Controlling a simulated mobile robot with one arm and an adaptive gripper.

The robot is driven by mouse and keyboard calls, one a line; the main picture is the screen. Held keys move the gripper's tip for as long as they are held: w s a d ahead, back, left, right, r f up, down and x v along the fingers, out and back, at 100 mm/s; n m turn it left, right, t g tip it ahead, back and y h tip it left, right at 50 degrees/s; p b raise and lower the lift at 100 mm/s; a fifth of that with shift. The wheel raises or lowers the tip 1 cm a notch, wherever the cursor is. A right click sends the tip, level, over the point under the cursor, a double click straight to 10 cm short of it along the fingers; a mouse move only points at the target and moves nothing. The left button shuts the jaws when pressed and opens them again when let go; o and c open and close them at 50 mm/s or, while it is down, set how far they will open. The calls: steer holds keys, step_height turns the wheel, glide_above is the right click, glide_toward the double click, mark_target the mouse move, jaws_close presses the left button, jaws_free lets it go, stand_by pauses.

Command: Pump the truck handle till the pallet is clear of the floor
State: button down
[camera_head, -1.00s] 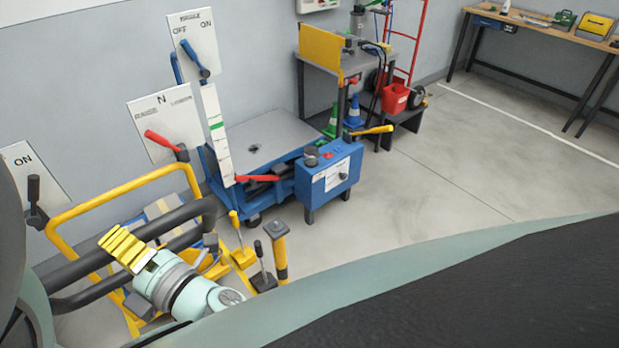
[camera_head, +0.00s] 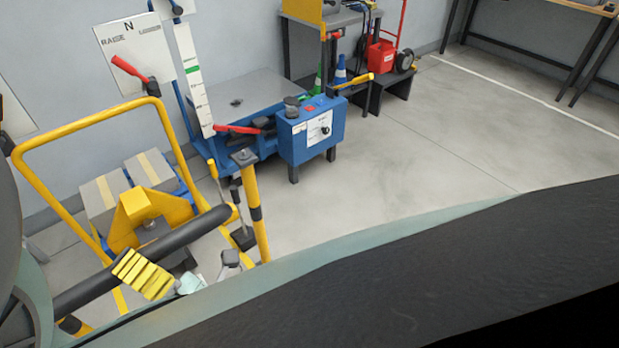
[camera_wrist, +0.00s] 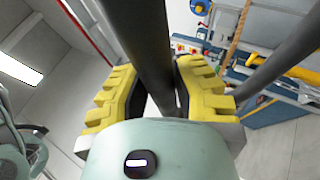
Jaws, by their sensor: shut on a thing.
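My gripper (camera_head: 143,275) is at the lower left in the head view, its yellow ribbed fingers at a thick black handle bar (camera_head: 75,291). In the wrist view, my gripper (camera_wrist: 155,85) is shut around the black bar (camera_wrist: 145,35), one finger on each side. Beyond the bar in the head view stands the truck's yellow body (camera_head: 150,212). Behind it, tan-striped grey boxes (camera_head: 100,197) rest on something blue, likely the pallet. The pallet is mostly hidden, and I cannot tell its gap to the floor.
A yellow tube frame (camera_head: 85,122) arches at the left. A yellow post (camera_head: 257,210) and small levers stand right of the handle. A blue lift table (camera_head: 235,100) with a control box (camera_head: 312,130) is behind. Open floor (camera_head: 420,150) lies to the right.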

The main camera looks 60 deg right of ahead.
steer(key=shift+f, duration=0.15)
steer(key=c, duration=0.7)
jaws_free()
steer(key=shift+s, duration=0.1)
steer(key=shift+v, duration=3.7)
